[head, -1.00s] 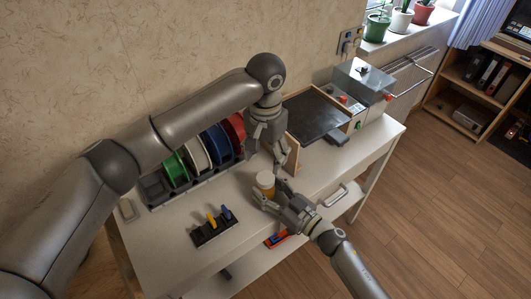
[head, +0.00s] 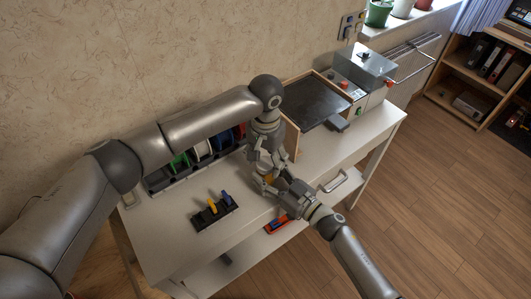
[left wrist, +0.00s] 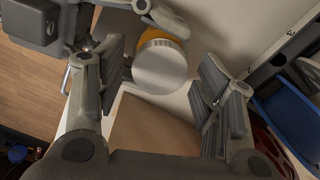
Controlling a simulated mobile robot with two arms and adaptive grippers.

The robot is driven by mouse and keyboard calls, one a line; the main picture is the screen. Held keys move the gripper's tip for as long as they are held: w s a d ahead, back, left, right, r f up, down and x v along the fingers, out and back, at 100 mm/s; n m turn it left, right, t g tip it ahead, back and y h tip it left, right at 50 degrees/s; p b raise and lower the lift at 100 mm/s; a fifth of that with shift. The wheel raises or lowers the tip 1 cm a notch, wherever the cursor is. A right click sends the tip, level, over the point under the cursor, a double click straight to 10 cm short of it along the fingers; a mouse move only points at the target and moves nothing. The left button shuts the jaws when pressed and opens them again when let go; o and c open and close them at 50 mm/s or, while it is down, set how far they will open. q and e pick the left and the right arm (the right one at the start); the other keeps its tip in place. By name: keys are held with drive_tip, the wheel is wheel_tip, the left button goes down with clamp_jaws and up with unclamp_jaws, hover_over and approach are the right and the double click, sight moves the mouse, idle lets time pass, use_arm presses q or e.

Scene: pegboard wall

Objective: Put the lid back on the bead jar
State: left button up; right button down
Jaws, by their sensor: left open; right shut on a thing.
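The bead jar (head: 269,180) is a small amber jar on the white table, mostly hidden by my grippers in the head view. In the left wrist view its yellow-amber body (left wrist: 152,37) shows behind a round white ridged lid (left wrist: 160,67). The lid lies over the jar's top; I cannot tell whether it is fully seated. My right gripper (head: 275,183) is shut on the jar from the front right. My left gripper (head: 267,173) is open above the jar, its fingers (left wrist: 162,85) spread on either side of the lid.
A black holder (head: 215,222) with yellow and blue items stands front left. Coloured spools (head: 183,161) stand in a rack along the wall. A dark-topped wooden tray (head: 318,100) and a grey machine (head: 358,83) are behind right. The table's front edge is close to my right arm.

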use_arm(q)
drive_tip(key=shift+c, duration=0.3)
drive_tip(key=c, duration=1)
drive_tip(key=o, duration=1.2)
wheel_tip(320, 180, up, 12)
